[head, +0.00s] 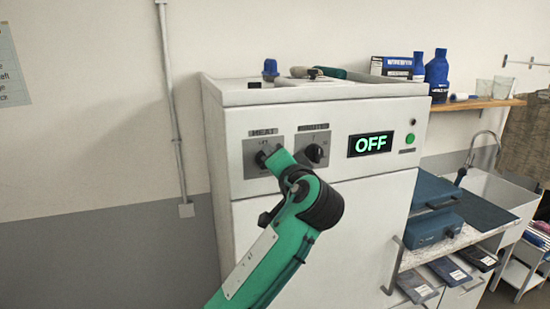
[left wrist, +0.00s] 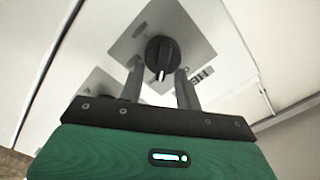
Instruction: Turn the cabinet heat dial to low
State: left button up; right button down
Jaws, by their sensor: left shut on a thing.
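The white cabinet (head: 330,105) has a black heat dial (head: 261,158) on a grey plate at the left of its front panel. My left gripper (head: 271,158) is at this dial and hides part of it in the head view. In the left wrist view the dial (left wrist: 161,52) sits between the two fingers of my left gripper (left wrist: 159,72), which is shut on it. A white pointer mark shows on the dial. The green display (head: 370,144) reads OFF. My right gripper is not in view.
A second black dial (head: 315,153) is just right of the heat dial. A green button (head: 410,138) is right of the display. A handle (head: 393,266) sticks out low on the cabinet. A sink (head: 485,183) and a blue case (head: 433,228) are at the right.

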pick_arm(q)
jog(key=shift+f+m, duration=0.4)
jog(key=shift+m, duration=0.2)
jog(key=o, duration=0.8)
jog(key=shift+o, duration=0.8)
jog(key=shift+r, duration=0.2)
